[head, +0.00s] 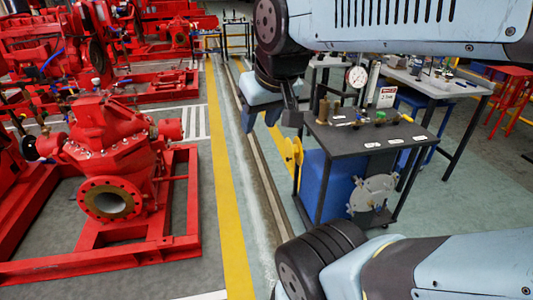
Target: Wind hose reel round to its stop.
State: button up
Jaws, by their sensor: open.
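A yellow disc (292,156), which looks like the hose reel, is mounted on the left side of a dark-topped test cart (352,143). It is seen nearly edge-on, so its face, any handle and its stop cannot be made out. My gripper (271,114) points down at the cart's left side, above and a little left of the yellow disc in the picture. It is open, and nothing shows between its fingers. Its fingers appear apart from the disc, but the depth between them is hard to judge.
The cart carries a round gauge (356,77), fittings and small labels on top, and a grey round plate (373,193) on its front. A red pump (108,150) on a red frame stands left. A yellow floor line (229,170) marks clear floor between. A workbench (432,82) stands behind.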

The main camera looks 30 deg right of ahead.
aim_at(295, 151)
jog(key=i, duration=0.85)
jog(key=z, duration=0.05)
